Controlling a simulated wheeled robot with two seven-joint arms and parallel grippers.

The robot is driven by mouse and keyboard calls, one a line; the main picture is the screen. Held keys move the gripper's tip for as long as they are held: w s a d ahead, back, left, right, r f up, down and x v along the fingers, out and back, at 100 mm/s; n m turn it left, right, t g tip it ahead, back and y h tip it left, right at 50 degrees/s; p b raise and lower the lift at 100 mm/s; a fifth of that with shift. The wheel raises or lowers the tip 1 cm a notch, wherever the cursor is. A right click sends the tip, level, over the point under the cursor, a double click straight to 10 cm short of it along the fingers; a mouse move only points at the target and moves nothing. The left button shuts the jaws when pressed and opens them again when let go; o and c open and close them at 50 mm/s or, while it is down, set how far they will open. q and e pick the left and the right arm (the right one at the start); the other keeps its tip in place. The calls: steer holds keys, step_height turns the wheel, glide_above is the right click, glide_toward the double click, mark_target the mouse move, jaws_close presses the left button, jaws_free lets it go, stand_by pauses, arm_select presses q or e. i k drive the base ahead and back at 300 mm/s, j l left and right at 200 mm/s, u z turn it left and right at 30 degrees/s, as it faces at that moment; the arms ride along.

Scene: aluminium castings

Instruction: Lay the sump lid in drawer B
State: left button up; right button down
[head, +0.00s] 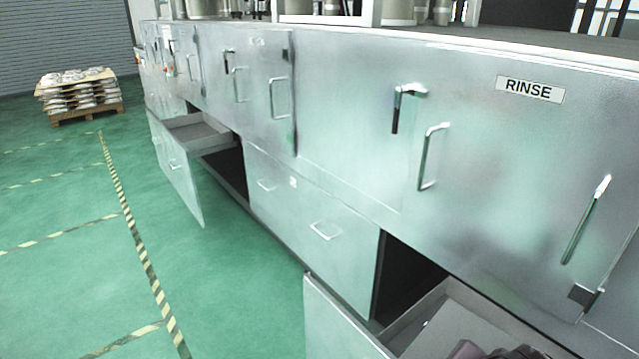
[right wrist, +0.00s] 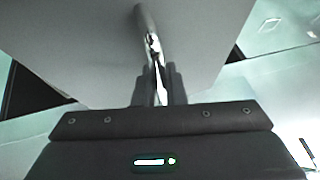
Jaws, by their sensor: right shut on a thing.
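My right gripper (right wrist: 160,95) is shut on a shiny bar handle (right wrist: 152,45) in the right wrist view. The handle stands off a broad grey panel (right wrist: 75,50), which looks like a drawer front. In the head view a drawer (head: 335,325) stands open at the bottom right. A pale flat surface (head: 465,328) shows inside it; I cannot tell whether it is the drawer floor or a part. Dark shapes cover its lower edge. I cannot make out the sump lid or read a drawer letter B. My left gripper is not in view.
Another drawer (head: 180,170) stands open farther left, jutting over the green floor. A closed drawer front (head: 310,235) lies between. Cabinet doors with bar handles run above, one labelled RINSE (head: 530,89). A loaded pallet (head: 78,95) stands far left. The taped floor between is clear.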

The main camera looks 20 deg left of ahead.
mark_target(194, 138)
steer(key=u, duration=1.85)
steer(key=i+l+u, duration=0.1)
steer(key=i+l, duration=0.15)
steer(key=i, duration=0.25)
steer(key=i+l+u, duration=0.1)
steer(key=i+l, duration=0.15)
steer(key=i, duration=0.25)
steer(key=i+l+u, duration=0.1)
steer(key=i+l, duration=0.2)
steer(key=i, duration=0.15)
steer(key=i+l, duration=0.1)
steer(key=i, duration=4.95)
steer(key=i+z, duration=0.25)
steer(key=i, duration=0.4)
steer(key=i+j+z, duration=0.25)
steer(key=i, duration=0.4)
steer(key=z, duration=1.4)
steer(key=k+l, duration=0.15)
steer(key=l, duration=0.15)
